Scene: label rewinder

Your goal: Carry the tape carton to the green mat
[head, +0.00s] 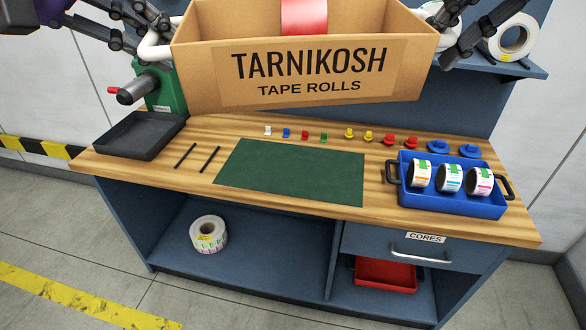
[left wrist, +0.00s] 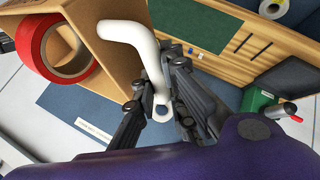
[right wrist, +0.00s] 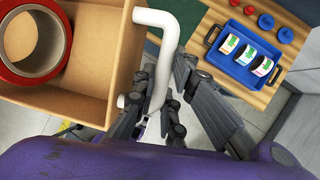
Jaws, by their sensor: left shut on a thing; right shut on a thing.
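The tape carton (head: 305,72) is an open brown box marked "TARNIKOSH TAPE ROLLS", held up in front of me, above the workbench. A red tape roll (head: 304,17) lies inside it; it also shows in the right wrist view (right wrist: 62,50). My left gripper (left wrist: 160,106) is shut on the carton's white handle (left wrist: 130,36) on the left side. My right gripper (right wrist: 155,100) is shut on the white handle (right wrist: 160,18) on the right side. The green mat (head: 290,172) lies bare on the bench, below the carton in the head view.
A black tray (head: 142,150), two black rods (head: 208,159) and a green machine (head: 165,90) are left of the mat. A blue tray (head: 455,204) with label rolls stands right. Several small coloured pieces (head: 349,134) line the bench behind the mat.

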